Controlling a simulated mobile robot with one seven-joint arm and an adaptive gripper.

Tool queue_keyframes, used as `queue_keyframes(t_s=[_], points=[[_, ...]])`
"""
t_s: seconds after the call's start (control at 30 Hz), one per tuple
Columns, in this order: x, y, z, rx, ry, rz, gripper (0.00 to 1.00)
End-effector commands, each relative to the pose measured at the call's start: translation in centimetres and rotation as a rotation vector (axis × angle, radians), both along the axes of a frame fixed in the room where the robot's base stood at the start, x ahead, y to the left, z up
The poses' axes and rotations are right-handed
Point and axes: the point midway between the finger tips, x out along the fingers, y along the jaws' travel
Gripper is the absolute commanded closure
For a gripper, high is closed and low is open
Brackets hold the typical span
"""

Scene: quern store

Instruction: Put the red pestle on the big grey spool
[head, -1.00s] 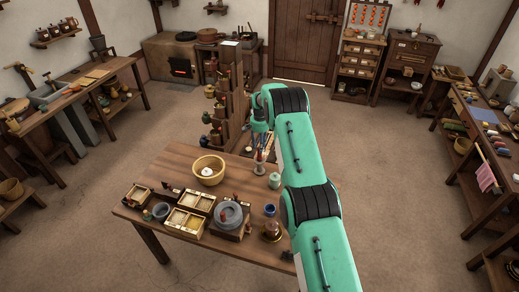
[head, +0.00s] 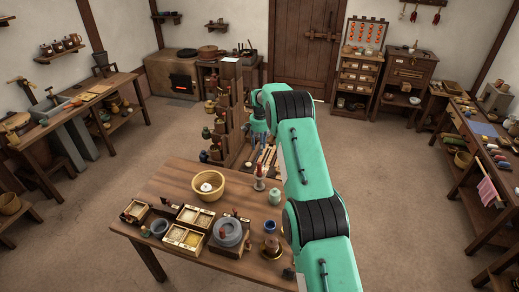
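A slim red upright piece (head: 260,171), which looks like the red pestle, stands on a pale grey spool-shaped piece (head: 259,185) near the back right of the wooden table. The two line up upright and seem to touch; the contact is too small to be sure. My gripper (head: 259,138) is behind and above them, at the end of my green arm, with a visible gap to the red piece. Its fingers are small, dark and partly hidden, so their opening cannot be told.
A stepped rack (head: 226,106) with pots stands behind. The table's back left is clear.

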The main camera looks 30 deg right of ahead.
Motion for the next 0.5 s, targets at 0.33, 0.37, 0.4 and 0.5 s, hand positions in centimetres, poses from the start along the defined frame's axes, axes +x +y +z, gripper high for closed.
queue_keyframes(t_s=[0.33,0.37,0.4,0.5], points=[[0.00,0.00,-0.03,0.000,0.000,0.000,0.61],[0.00,0.00,-0.03,0.000,0.000,0.000,0.61],[0.00,0.01,-0.01,0.000,0.000,0.000,0.61],[-0.01,0.11,0.33,-0.001,-0.002,0.002,0.61]])
